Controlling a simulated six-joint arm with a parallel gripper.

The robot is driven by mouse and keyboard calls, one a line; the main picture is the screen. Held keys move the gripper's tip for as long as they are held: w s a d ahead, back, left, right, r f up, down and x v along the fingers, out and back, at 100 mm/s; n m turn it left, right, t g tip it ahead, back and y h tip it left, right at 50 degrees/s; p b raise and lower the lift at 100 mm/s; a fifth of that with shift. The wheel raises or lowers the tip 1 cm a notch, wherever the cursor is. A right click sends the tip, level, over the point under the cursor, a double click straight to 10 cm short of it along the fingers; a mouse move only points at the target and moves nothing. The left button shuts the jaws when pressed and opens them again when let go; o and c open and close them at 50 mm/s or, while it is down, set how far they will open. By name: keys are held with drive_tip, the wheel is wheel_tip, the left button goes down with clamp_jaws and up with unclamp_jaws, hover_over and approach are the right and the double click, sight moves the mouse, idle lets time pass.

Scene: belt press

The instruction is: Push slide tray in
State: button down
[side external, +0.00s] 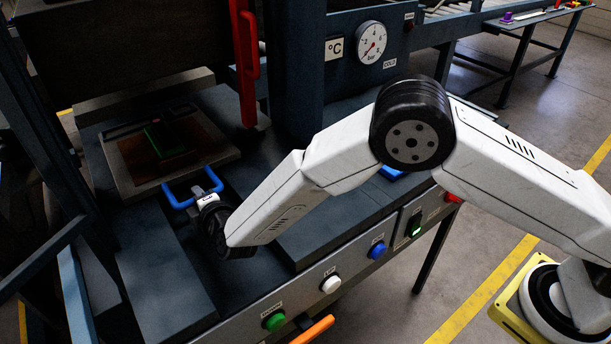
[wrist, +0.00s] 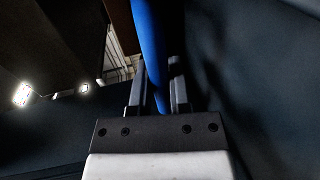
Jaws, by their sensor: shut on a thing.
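The slide tray (side external: 125,171) is a flat light-framed plate on the press bed, with a brown inner surface and a dark and green piece (side external: 172,137) lying on it. A blue U-shaped handle (side external: 180,205) sticks out of its near edge. My gripper (side external: 207,194) is at this handle. In the wrist view, the two fingers of my gripper (wrist: 160,95) stand on either side of the blue handle bar (wrist: 150,45), shut on it. In the side view my wrist partly hides the fingers and the handle's near right part.
A red upright lever (side external: 246,70) stands right of the tray, beside a dark column (side external: 293,70) and a round gauge (side external: 371,42). The front panel carries green (side external: 274,321), white (side external: 331,284) and blue (side external: 377,250) buttons and an orange handle (side external: 314,330). A dark frame (side external: 50,130) stands at left.

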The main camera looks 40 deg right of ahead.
sight(185, 176)
drive_tip(key=shift+w+r+x, duration=0.1)
drive_tip(key=shift+r+x, duration=0.2)
drive_tip(key=shift+x, duration=1.25)
drive_tip(key=shift+w+r+x, duration=0.1)
drive_tip(key=shift+r+x, duration=0.25)
drive_tip(key=shift+x, duration=1.15)
drive_tip(key=shift+r+x, duration=0.3)
drive_tip(key=shift+x, duration=1.25)
drive_tip(key=c, duration=0.6)
unclamp_jaws()
drive_tip(key=shift+s, duration=0.25)
drive_tip(key=shift+v, duration=3.75)
drive_tip(key=shift+r, duration=0.1)
